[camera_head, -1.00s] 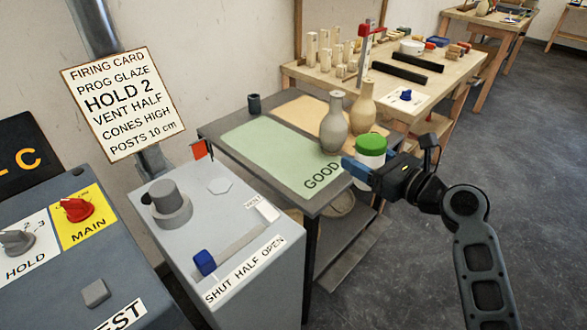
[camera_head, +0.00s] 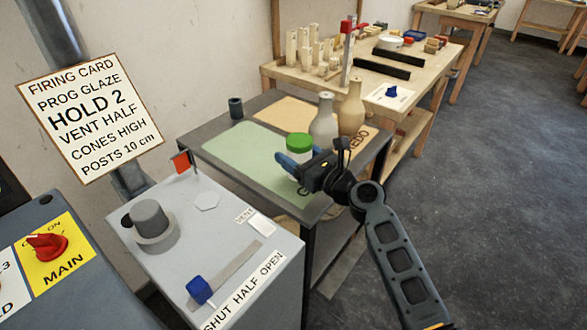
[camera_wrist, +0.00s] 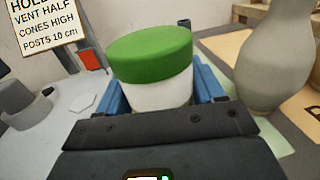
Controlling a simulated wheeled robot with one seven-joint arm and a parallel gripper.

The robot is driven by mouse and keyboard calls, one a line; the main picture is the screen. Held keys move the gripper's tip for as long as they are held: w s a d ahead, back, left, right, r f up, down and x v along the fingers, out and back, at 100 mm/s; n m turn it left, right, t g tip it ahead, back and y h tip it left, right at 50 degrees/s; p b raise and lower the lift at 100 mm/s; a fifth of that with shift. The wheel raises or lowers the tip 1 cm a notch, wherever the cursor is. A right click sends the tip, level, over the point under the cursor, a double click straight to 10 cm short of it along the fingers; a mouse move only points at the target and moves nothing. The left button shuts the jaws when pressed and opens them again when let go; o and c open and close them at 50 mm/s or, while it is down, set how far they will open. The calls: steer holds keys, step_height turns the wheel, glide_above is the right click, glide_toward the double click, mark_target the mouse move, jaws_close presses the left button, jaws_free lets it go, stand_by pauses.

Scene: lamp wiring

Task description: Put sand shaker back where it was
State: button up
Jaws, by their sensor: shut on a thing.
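The sand shaker, a white jar with a green lid (camera_head: 299,144), is held between the blue fingers of my gripper (camera_head: 292,166). In the wrist view the shaker (camera_wrist: 152,60) stands upright between both fingers, and its lower part is hidden by my gripper. In the head view it is over the green mat (camera_head: 236,152) marked GOOD on the dark table. I cannot tell whether its base touches the mat.
Two vases, one grey (camera_head: 323,122) and one tan (camera_head: 351,108), stand close right of the shaker. A small dark cup (camera_head: 236,107) is at the table's back left. The grey vent box (camera_head: 225,245) is in front at left. The green mat's left part is clear.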

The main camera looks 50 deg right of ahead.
steer(key=shift+w+a+f, duration=0.1)
steer(key=shift+w+f, duration=0.1)
steer(key=shift+w, duration=0.1)
steer(key=shift+f, duration=0.35)
steer(key=shift+f+b, duration=0.85)
steer(key=shift+f, duration=0.75)
steer(key=o, duration=1.2)
steer(key=shift+f, duration=0.1)
steer(key=shift+s, duration=0.35)
steer(key=s, duration=0.3)
steer(key=s+a, duration=0.1)
steer(key=s, duration=0.3)
steer(key=s+b, duration=0.1)
steer(key=s, duration=0.3)
steer(key=shift+s+a, duration=0.15)
steer(key=shift+a, duration=0.05)
